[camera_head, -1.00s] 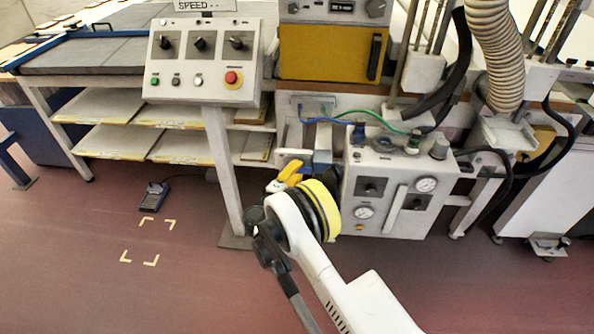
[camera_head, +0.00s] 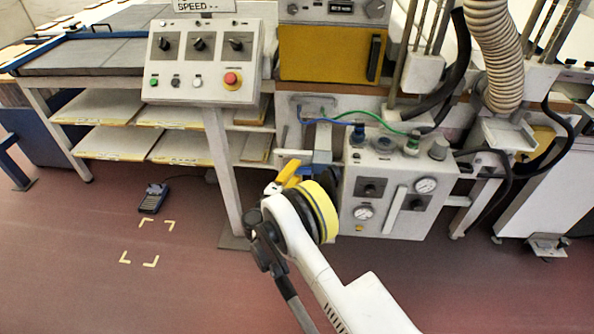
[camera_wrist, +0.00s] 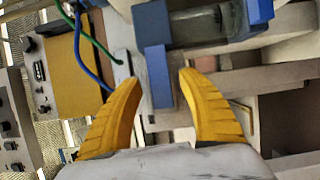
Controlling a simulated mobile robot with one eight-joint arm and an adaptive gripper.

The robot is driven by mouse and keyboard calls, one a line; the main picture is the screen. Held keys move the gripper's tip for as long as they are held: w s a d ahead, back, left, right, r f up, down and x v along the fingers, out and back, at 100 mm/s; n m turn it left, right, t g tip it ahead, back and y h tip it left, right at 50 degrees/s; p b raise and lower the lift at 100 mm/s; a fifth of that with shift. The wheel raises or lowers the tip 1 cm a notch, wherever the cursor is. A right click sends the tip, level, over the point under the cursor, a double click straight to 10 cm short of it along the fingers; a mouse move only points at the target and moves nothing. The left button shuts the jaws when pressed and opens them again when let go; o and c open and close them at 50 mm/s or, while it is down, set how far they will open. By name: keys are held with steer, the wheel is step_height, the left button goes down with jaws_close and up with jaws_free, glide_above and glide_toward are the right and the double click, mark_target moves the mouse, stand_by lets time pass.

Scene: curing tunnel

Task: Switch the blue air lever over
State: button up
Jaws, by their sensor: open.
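The blue air lever (camera_wrist: 160,92) shows in the wrist view as a flat blue bar below a blue-ended cylinder (camera_wrist: 205,25). My gripper (camera_wrist: 160,77) is open, with one yellow finger on each side of the lever. Gaps show between the fingers and the bar; I see no contact. In the head view my gripper (camera_head: 287,173) is beside the left side of the grey air panel (camera_head: 398,172). A blue part (camera_head: 322,157) shows just behind it, partly hidden by my wrist.
The air panel carries gauges and blue and green hoses. A control box (camera_head: 202,62) on a post (camera_head: 226,170) stands left of my gripper. Shelves with boards (camera_head: 100,105) are behind. A foot pedal (camera_head: 153,198) lies on the otherwise open floor at the left.

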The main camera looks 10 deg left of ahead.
steer(key=v, duration=1.1)
steer(key=w+d+r+m+g, duration=0.3)
steer(key=w+d+r+g, duration=0.15)
steer(key=d+r, duration=0.55)
steer(key=s+d+r+m+g+y, duration=0.1)
steer(key=s+d+r+m+g, duration=0.25)
steer(key=d+r, duration=0.75)
steer(key=s+d+r+m+y, duration=0.1)
steer(key=s+d+r, duration=0.15)
steer(key=s, duration=0.25)
steer(key=s+d+r+m+g+y, duration=0.1)
steer(key=s+d, duration=0.2)
steer(key=s, duration=0.1)
steer(key=s+d+r+m, duration=0.1)
steer(key=s+d+r, duration=0.15)
steer(key=s, duration=0.25)
steer(key=s+d+f+m+y, duration=0.1)
steer(key=s+d+m+y, duration=0.1)
steer(key=s, duration=1.4)
steer(key=shift+d+f+m+y, duration=0.25)
steer(key=shift+f+m+y, duration=0.15)
steer(key=shift+m+y, duration=0.6)
